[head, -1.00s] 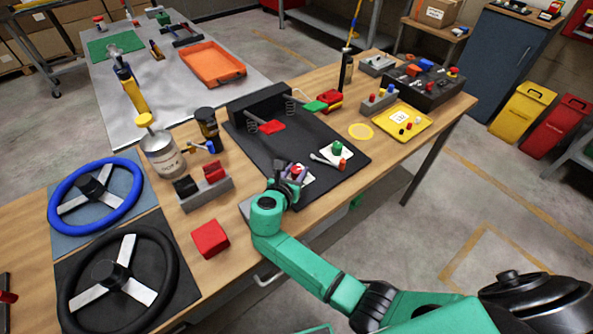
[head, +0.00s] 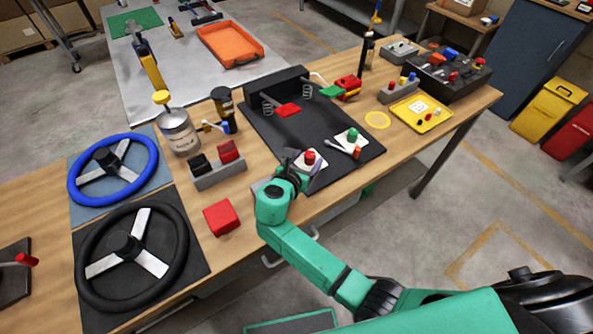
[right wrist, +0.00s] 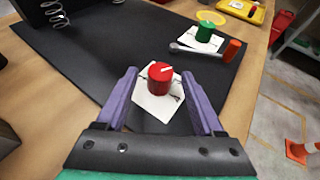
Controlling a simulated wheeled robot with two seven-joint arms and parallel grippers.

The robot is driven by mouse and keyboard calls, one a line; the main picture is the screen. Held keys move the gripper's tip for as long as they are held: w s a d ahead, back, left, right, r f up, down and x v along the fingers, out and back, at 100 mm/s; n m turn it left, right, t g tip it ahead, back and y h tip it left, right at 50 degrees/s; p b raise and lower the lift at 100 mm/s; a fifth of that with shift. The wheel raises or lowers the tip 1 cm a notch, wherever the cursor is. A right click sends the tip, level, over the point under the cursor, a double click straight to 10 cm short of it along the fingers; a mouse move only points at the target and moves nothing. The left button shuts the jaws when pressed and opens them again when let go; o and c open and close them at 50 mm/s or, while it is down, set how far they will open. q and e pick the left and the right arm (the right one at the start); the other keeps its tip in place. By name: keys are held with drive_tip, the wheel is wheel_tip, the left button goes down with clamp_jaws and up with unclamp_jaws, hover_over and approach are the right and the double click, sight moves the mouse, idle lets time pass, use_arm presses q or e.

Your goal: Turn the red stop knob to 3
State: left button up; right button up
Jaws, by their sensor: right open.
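The red knob (head: 310,157) sits on a white plate (head: 319,168) on the black mat. In the right wrist view the knob (right wrist: 160,80) has a white pointer line on top, directed right and slightly up. The plate (right wrist: 150,104) carries small dark marks, too small to read. My right gripper (head: 304,166) is on the near side of the knob. In the right wrist view its purple fingers (right wrist: 160,73) stand wide apart, left and right of the knob in the picture, with visible gaps. My left gripper is out of view.
A green knob (head: 352,135) on its own plate and a red-ended lever (head: 347,150) are close by on the right. A black stand with springs and a red paddle (head: 288,110) is behind. A red block (head: 221,218) and two steering wheels are to the left.

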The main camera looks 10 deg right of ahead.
drive_tip(key=b+v, duration=0.1)
drive_tip(key=v, duration=1.1)
